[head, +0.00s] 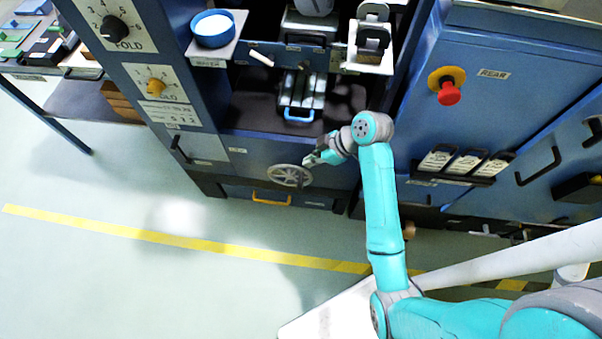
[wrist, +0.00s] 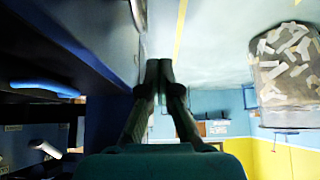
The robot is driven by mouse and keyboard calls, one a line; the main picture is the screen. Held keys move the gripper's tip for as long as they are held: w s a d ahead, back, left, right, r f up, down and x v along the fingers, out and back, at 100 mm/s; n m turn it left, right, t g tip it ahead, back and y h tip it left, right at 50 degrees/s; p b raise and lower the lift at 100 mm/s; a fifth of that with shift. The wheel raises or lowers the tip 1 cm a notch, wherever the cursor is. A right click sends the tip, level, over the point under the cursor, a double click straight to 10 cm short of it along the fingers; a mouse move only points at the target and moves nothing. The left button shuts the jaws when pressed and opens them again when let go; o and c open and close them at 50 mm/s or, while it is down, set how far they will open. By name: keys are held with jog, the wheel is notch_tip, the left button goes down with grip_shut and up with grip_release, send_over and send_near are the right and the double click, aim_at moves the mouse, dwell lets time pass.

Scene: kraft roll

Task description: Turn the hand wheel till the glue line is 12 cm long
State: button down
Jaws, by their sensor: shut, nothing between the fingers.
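The hand wheel (head: 290,176) is a grey spoked wheel on the lower front of the blue machine. My gripper (head: 309,160) is just above and right of the wheel's upper right rim; whether it touches the rim I cannot tell. In the wrist view the two dark fingers (wrist: 159,70) meet at their tips with nothing between them. The wheel is not clearly recognisable in the wrist view. I cannot make out a glue line or its length in either view.
A red stop button (head: 449,92) sits on the right cabinet. Dials (head: 115,28) are on the left column. A blue bowl (head: 212,29) stands on a small shelf. A yellow handle (head: 271,201) lies below the wheel. The floor in front is clear, with a yellow line (head: 180,241).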

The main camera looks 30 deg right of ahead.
send_over(301, 179)
jog(key=w+a, duration=0.2)
jog(key=a, duration=0.1)
notch_tip(301, 179, down, 8)
jog(key=shift+s+d+f, duration=0.5)
jog(key=shift+d+f, duration=0.2)
jog(key=shift+f, duration=0.05)
jog(key=shift+s+d+f, duration=0.45)
jog(key=shift+d+f, duration=0.2)
jog(key=shift+f, duration=0.1)
jog(key=shift+d, duration=0.1)
